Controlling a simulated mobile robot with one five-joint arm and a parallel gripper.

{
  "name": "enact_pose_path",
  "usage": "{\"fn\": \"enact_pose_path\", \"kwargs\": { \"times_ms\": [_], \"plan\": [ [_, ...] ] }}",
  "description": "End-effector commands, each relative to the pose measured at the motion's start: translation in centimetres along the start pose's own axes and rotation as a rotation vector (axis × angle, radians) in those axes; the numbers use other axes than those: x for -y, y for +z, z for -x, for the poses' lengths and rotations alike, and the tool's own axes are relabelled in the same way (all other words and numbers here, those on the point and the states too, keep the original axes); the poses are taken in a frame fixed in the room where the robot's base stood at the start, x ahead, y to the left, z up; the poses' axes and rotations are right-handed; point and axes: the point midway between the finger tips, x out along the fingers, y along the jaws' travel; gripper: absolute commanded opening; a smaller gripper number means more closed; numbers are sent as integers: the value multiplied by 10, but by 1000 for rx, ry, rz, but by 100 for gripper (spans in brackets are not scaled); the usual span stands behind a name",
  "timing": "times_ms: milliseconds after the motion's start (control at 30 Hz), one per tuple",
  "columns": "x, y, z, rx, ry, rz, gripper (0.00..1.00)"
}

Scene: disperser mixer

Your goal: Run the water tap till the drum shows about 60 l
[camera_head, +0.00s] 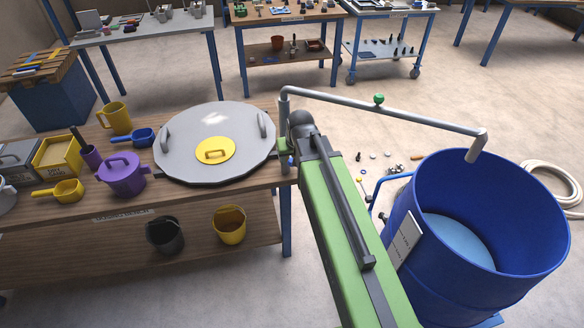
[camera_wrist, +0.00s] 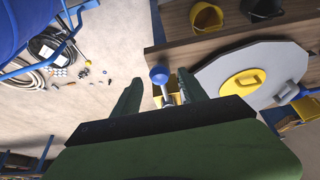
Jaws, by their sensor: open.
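The blue drum (camera_head: 400,290) stands at the right, open at the top, with pale blue liquid (camera_head: 460,240) low inside. A white plate (camera_head: 404,240) on its side is too small to read. A small blue knob (camera_head: 290,161) is at the bench edge below the pipe's post. In the wrist view, a blue ball knob (camera_wrist: 159,74) on a metal stem lies between the fingertips of my open gripper (camera_wrist: 161,84). I cannot tell whether they touch.
The bench holds a round grey lid (camera_head: 190,165) with a yellow centre, a purple pot (camera_head: 122,178), a yellow jug (camera_head: 115,117) and scoops. Two buckets (camera_head: 229,226) are below. Small loose parts (camera_head: 375,170) and a coiled hose (camera_head: 550,178) lie on the floor.

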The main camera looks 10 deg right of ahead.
Motion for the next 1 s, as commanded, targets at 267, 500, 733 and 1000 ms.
{"fn": "enact_pose_path", "kwargs": {
  "times_ms": [267, 500, 733, 1000],
  "plan": [
    [0, 3, -12, 0, 0, 0, 50],
    [-1, 3, -12, 0, 1, -1, 31],
    [-2, 3, -12, 0, 1, -2, 1],
    [-2, 3, -12, 0, 1, -3, 0]
  ]
}}
